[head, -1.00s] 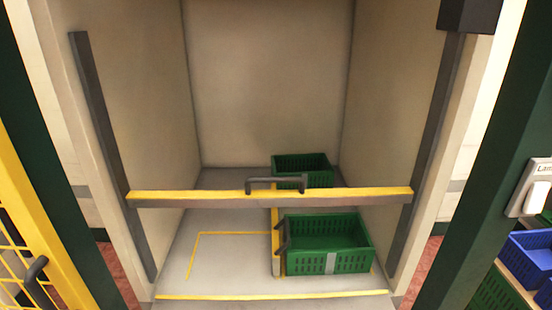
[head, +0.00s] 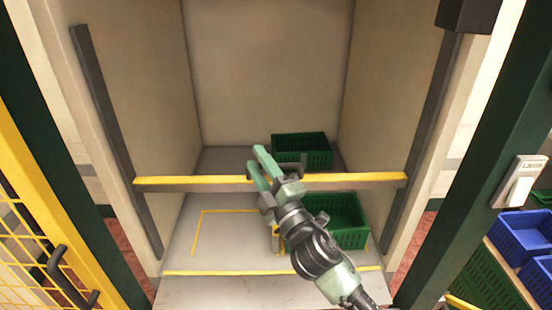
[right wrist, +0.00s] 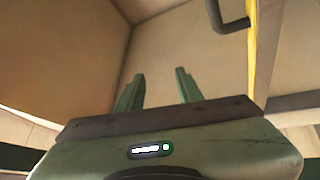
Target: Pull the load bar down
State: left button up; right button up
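The load bar (head: 350,181), yellow on top and grey in front, spans the lift opening between two dark side rails. My right gripper (head: 257,158) reaches in from the lower right, and its green fingers overlap the middle of the bar. The dark handle (right wrist: 229,24) and yellow bar edge (right wrist: 253,50) show there, right of and apart from the fingers. My left gripper is not seen.
Inside the bay, one green crate (head: 300,143) stands at the back and another (head: 348,237) nearer the front, partly covered by my arm. The marked floor at left (head: 225,235) is clear. A yellow mesh gate (head: 40,215) stands left; blue crates (head: 522,225) stand right.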

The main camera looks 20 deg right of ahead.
jog(key=w+a+r+n+g+y, duration=0.1)
jog(key=a+r+n+g+y, duration=0.2)
jog(key=a+n+g+y, duration=0.75)
jog(key=a+r+n+g+y, duration=0.2)
jog(key=a+n+g, duration=0.15)
jog(key=n, duration=1.45)
jog(key=w+d+f+n+g+h, duration=0.2)
jog(key=d+h, duration=0.5)
jog(key=d, duration=0.4)
jog(key=w+d+f+n+g+h, duration=0.1)
jog(key=w+d+n+g+h, duration=0.15)
jog(key=d+h, duration=0.7)
jog(key=f+y+p, duration=0.1)
jog(key=f, duration=0.1)
jog(key=w+f+y+p, duration=0.1)
jog(key=f, duration=0.1)
jog(key=f+y, duration=0.1)
jog(key=f, duration=0.1)
jog(key=shift+w+d+t+p, duration=0.1)
jog(key=shift+w+t+p, duration=0.25)
jog(key=shift+p, duration=0.05)
jog(key=shift+w+f, duration=0.2)
jog(key=shift+f, duration=0.45)
